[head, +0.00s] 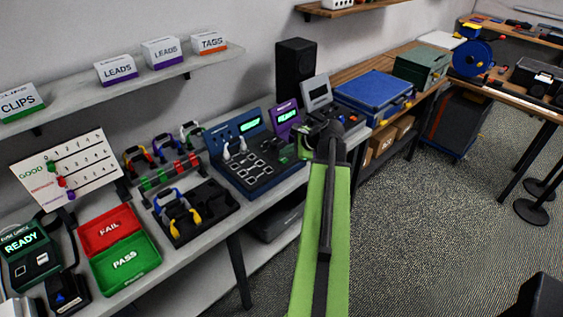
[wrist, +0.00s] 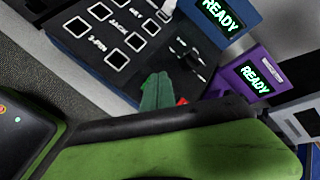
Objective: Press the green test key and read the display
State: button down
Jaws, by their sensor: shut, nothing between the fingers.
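The blue cable tester (head: 228,133) stands on the bench with slots on its sloping dark panel. Its display (head: 249,125) reads READY in green, also in the wrist view (wrist: 220,15). My gripper (head: 303,148) is at the panel's right end; its green fingers are together and empty in the wrist view (wrist: 157,92). Their tips are over or at the panel's lower right part; I cannot tell whether they touch. A small red piece (wrist: 182,100) shows beside them. I cannot make out a green key; the fingers may hide it.
A purple unit (head: 284,113), also reading READY, and a grey unit (head: 316,93) stand close right of the blue tester. A black tray (head: 192,228) with cables and the red FAIL (head: 108,227) and green PASS (head: 127,265) bins are left. A blue case (head: 372,88) is right.

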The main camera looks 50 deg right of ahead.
aim_at(286, 160)
jog(key=shift+f+b, duration=0.5)
jog(key=shift+f, duration=0.1)
dwell(0.5)
jog(key=shift+r, duration=0.15)
jog(key=shift+r+p, duration=0.65)
jog(key=shift+p, duration=0.2)
notch_tip(286, 160, up, 5)
jog(key=p, duration=0.5)
jog(key=shift+r, duration=0.1)
dwell(0.5)
